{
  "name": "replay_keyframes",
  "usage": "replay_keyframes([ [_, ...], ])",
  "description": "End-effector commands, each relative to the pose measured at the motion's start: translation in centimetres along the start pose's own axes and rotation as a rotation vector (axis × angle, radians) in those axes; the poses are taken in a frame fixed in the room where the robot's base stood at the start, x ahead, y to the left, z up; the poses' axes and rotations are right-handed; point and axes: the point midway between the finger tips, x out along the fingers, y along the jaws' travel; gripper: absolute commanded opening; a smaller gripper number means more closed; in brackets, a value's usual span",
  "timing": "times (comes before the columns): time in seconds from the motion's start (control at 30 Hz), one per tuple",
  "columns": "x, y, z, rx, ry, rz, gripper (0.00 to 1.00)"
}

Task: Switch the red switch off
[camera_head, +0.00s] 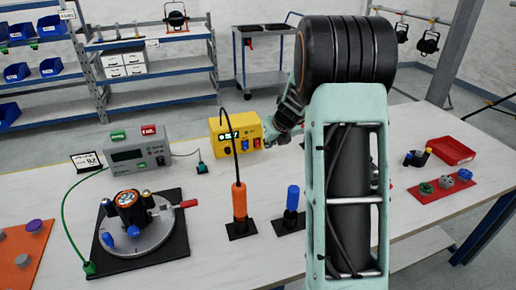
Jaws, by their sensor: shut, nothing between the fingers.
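A yellow box (226,148) stands on the table near its back edge. Its front has a lit display (229,136), a blue switch (244,145) and a small red switch (257,142) at the right. The red switch is too small to tell its position. My gripper (271,140) is shut and empty, just right of the red switch. I cannot tell whether it touches the switch or the box. My arm hides the table area to the right of the gripper.
A grey meter box (140,155) stands left of the yellow box. An orange-handled tool (239,201) with a black cable and a blue-topped holder (292,198) stand in front. A round fixture (138,232) sits front left. A red tray (451,150) lies at right.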

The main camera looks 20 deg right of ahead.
Motion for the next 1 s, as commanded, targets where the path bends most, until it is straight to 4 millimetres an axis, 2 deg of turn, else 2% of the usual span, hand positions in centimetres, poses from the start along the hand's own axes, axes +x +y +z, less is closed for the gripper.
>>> replay_keyframes([
  [0.13, 0.2, 0.0, 0.0, -0.001, 0.0, 0.0, 0.0],
  [0.27, 1.4, 0.0, -0.1, -0.001, 0.001, 0.0, 0.0],
  [0.77, 10.2, 0.1, -0.1, -0.002, 0.001, 0.001, 0.0],
  [1.0, 12.0, 0.1, 2.0, -0.004, -0.001, 0.001, 0.0],
])
